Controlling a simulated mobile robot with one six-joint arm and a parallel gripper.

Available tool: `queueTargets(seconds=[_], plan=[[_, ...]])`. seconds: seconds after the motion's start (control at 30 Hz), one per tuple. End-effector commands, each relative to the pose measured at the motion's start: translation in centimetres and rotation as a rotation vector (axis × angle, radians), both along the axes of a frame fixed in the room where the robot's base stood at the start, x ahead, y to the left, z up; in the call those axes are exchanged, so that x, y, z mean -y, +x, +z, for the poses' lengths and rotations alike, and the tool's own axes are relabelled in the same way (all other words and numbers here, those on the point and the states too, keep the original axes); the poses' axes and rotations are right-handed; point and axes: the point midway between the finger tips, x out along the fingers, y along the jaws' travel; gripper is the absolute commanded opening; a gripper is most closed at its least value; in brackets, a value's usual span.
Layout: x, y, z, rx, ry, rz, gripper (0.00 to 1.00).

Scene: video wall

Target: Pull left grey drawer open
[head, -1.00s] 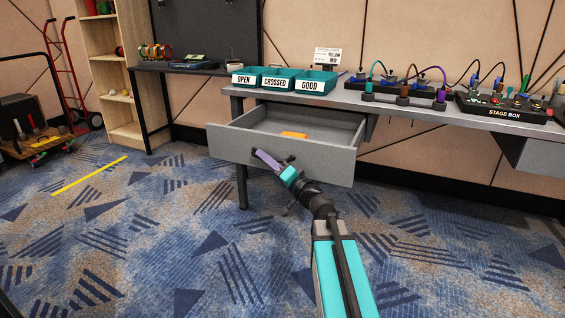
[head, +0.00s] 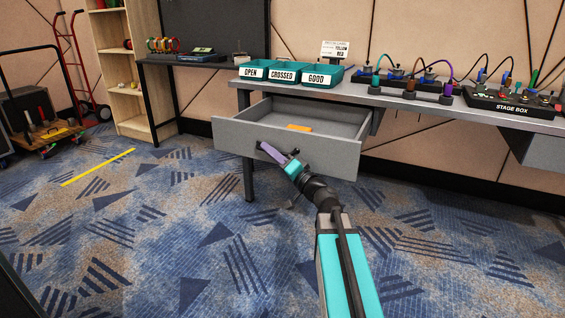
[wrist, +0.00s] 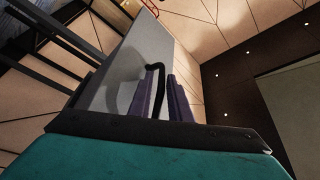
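The left grey drawer stands pulled out from under the grey table; its front panel (head: 325,158) faces me in the head view. Its open top shows a flat orange item (head: 299,128) inside. My gripper (head: 268,150) is at the front panel, left of its middle. In the wrist view, the purple fingers (wrist: 166,98) lie close on either side of the dark bar handle (wrist: 156,72), with the grey panel (wrist: 125,70) beyond them. The fingers look closed on the handle. They hide part of it.
On the grey tabletop (head: 420,103) stand teal trays (head: 292,77) labelled OPEN, CROSSED and GOOD, cable gear and a stage box (head: 510,102). A table leg (head: 248,185) stands below the drawer's left side. The carpet (head: 200,240) in front is mostly clear.

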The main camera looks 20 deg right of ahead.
Motion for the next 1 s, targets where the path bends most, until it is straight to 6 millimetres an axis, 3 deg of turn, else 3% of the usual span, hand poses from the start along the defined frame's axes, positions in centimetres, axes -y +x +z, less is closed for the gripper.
queueTargets(seconds=[0.53, 1.0], plan=[[1.7, -5.1, -1.1, -0.001, 0.000, -0.002, 0.17], [2.1, -5.4, -1.2, -0.004, 0.000, 0.005, 0.17]])
